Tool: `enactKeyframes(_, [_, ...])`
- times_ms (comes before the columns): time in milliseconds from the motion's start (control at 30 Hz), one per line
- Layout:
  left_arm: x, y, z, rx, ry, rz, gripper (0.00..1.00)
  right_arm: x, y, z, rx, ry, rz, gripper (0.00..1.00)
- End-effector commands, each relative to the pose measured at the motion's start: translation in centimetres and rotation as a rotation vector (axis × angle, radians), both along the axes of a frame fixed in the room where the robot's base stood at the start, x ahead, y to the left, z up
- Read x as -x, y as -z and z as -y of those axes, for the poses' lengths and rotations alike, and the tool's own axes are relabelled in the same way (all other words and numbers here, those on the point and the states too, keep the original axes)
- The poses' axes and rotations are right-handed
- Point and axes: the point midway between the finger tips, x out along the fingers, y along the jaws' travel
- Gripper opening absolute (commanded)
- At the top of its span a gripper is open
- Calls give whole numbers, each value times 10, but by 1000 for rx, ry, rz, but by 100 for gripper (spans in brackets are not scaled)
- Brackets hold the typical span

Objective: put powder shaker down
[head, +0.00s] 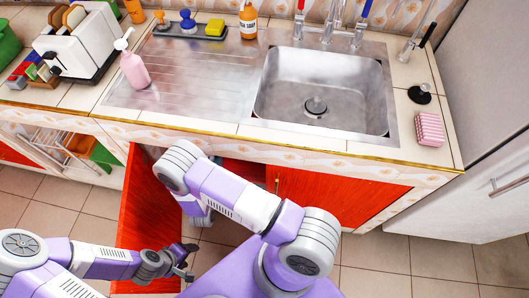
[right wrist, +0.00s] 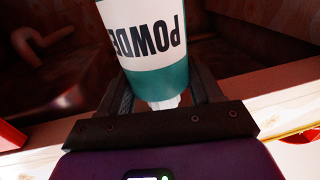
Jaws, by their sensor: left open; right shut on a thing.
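The powder shaker (right wrist: 150,40) is white with black POWDER lettering and a teal band. It fills the upper middle of the right wrist view, its lettering upside down in that picture. My right gripper (right wrist: 165,95) is shut on it, with one finger on each side. Around it is the dark inside of a cabinet; whether the shaker touches the cabinet floor cannot be told. In the head view the right gripper and shaker are hidden below the counter edge. My left gripper (head: 185,262) is open and empty, low beside the open red cabinet door (head: 145,215).
The counter above holds a steel sink (head: 320,90), a pink soap dispenser (head: 133,68), a white toaster (head: 80,40) and a pink striped sponge (head: 430,128). A closed red door (head: 330,195) is to the right. The fridge (head: 480,150) stands at far right.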

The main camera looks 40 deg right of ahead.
Motion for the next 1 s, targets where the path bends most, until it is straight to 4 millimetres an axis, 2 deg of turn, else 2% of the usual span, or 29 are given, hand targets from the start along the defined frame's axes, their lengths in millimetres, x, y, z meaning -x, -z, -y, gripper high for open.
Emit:
enactKeyframes(33, [0,0,0,0,0,0,63,-4,7,19,-1,50,0,12])
enactKeyframes(200, [0,1,0,0,0,0,63,-13,28,84,2,211,-1,12])
enactKeyframes(300, [0,2,0,0,0,0,63,-14,37,117,5,286,-1,12])
enactKeyframes(400, [0,2,0,0,0,0,63,-14,43,136,8,329,-1,12])
enactKeyframes(467, [0,4,0,0,0,0,63,-14,48,142,8,341,-1,12])
enactKeyframes(733, [0,26,0,0,0,0,63,-13,98,145,9,347,-3,12])
enactKeyframes(1000, [0,35,0,0,0,0,63,-13,120,144,9,346,-3,12])
